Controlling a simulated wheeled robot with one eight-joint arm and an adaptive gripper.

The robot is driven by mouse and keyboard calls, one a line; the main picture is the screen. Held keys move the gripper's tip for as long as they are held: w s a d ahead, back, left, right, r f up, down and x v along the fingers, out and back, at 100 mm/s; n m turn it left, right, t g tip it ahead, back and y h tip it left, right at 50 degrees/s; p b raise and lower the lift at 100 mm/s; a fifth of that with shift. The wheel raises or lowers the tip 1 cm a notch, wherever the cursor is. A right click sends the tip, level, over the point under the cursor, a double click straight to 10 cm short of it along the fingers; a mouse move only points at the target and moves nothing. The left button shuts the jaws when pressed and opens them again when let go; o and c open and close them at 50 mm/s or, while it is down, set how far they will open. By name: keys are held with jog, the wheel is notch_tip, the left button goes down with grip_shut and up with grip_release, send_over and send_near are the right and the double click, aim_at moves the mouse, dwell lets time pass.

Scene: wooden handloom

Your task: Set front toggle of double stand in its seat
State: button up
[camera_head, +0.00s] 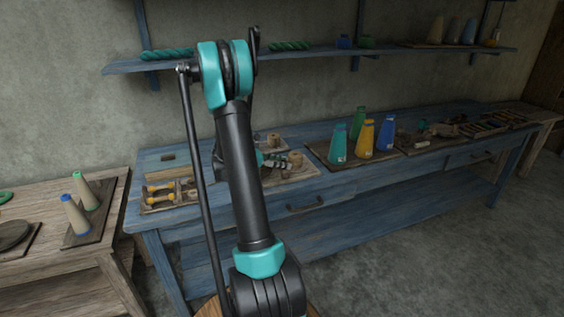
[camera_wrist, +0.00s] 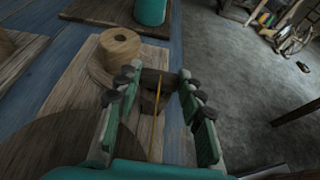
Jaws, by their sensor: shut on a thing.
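In the wrist view, my gripper (camera_wrist: 157,78) has its two green, black-padded fingers on either side of a small brown wooden piece (camera_wrist: 154,82), which I take for the toggle. The fingers are shut on it, low over the bench. A thin yellow strip (camera_wrist: 155,125) runs between the fingers towards the camera. A round wooden post (camera_wrist: 120,46) on a wooden board (camera_wrist: 66,80), perhaps the double stand, is just left of the fingertips. The seat cannot be made out. In the head view, my arm hides most of the gripper (camera_head: 278,160).
The blue bench (camera_head: 340,186) holds a tray (camera_head: 160,207) with yellow-handled tools at left. Green, yellow and blue cones (camera_head: 364,131) stand to the right. A shelf (camera_head: 330,51) runs above. In the wrist view, open floor (camera_wrist: 235,75) lies beyond the bench edge.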

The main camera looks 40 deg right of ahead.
jog(key=shift+s+a+f, duration=0.1)
jog(key=shift+s+f, duration=0.05)
jog(key=shift+f, duration=0.25)
jog(key=o, duration=0.8)
jog(key=shift+a, duration=0.1)
jog(key=v, duration=1.2)
jog(key=shift+r, duration=0.35)
